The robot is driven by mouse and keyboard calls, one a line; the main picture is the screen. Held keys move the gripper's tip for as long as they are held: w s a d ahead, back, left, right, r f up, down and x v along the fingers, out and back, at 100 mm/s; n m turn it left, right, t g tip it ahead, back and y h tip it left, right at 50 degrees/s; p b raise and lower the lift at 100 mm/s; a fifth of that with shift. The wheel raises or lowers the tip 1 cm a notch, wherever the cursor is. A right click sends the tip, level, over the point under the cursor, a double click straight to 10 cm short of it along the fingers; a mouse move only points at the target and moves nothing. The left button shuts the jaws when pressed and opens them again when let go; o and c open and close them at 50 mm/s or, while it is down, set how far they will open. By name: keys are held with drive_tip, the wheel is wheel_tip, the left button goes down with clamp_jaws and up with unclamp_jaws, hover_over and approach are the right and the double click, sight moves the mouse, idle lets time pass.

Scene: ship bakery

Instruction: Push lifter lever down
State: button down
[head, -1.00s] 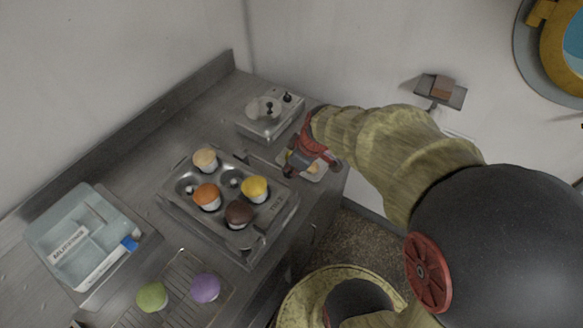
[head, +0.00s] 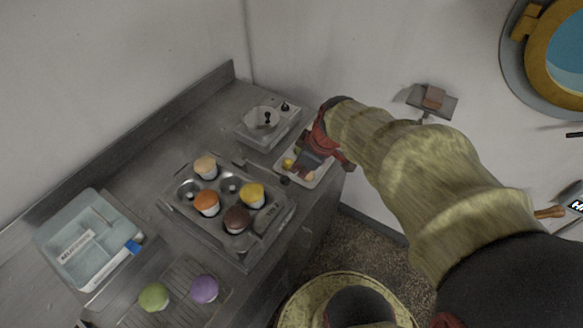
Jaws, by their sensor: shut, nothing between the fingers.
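The steel muffin tray unit (head: 172,204) sits on the counter. A short grey bar ending in a dark knob, which looks like the lifter lever (head: 284,180), sticks out from its upper right side. Its exact tilt is too small to tell. My gripper (head: 304,168) is shut and empty. It hangs over the small pale board (head: 318,180), just right of and above the knob in the picture. A small gap seems to show between them, but I cannot tell their height difference. The gripper hides part of the board.
A steel unit with a round bowl (head: 262,118) stands behind. A blue bin (head: 62,219) and a rack with green (head: 154,297) and purple (head: 205,289) muffins lie left and front.

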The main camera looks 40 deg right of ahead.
drive_tip(key=s+r, duration=0.2)
drive_tip(key=shift+s+d+r, duration=0.2)
drive_tip(key=shift+s+d, duration=0.1)
drive_tip(key=shift+s, duration=0.05)
idle(0.4)
drive_tip(key=s+a+r+m, duration=0.2)
drive_tip(key=s+a+r, duration=0.1)
drive_tip(key=a, duration=0.4)
drive_tip(key=s+a+r+m+t, duration=0.1)
drive_tip(key=s+a+r+m, duration=0.2)
drive_tip(key=a+r, duration=0.3)
drive_tip(key=shift+s+a+r, duration=0.3)
drive_tip(key=shift+s+a, duration=0.05)
drive_tip(key=shift+s, duration=0.35)
